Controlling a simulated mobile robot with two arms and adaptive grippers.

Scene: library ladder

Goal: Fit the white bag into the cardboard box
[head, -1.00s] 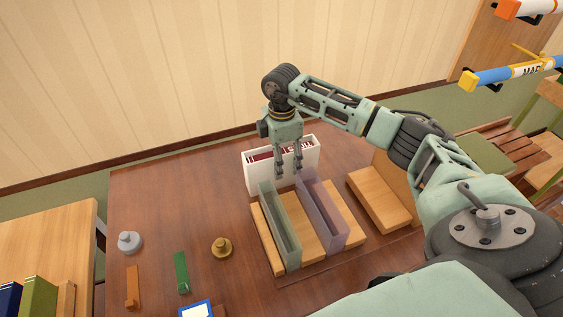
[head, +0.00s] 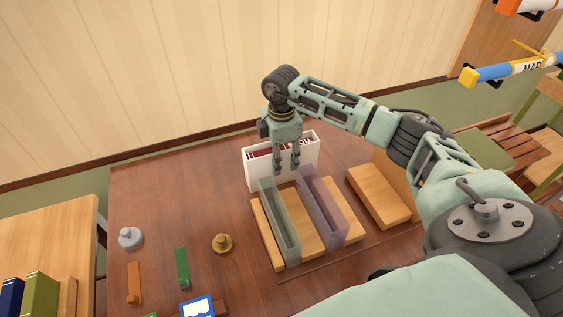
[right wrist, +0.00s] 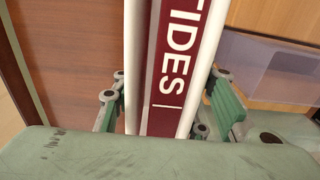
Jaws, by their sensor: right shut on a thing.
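I see no white bag and no cardboard box in these views. My right gripper (head: 288,167) points down at a white, box-shaped thing (head: 258,177) with a dark red top strip, standing at the back of the brown table. In the right wrist view the red strip (right wrist: 165,85) reads "TIDES" and runs between two white edges. The finger links lie on either side of it, and the gripper is shut on this white and red thing. The fingertips are hidden in the wrist view. My left gripper is not in view.
In front stands a wooden rack (head: 267,240) with a greenish clear holder (head: 280,225) and a purplish clear holder (head: 322,205). A wooden stand (head: 378,195) is to the right. A grey knobbed weight (head: 130,238), a brass one (head: 222,243) and small blocks lie left. The table's back left is clear.

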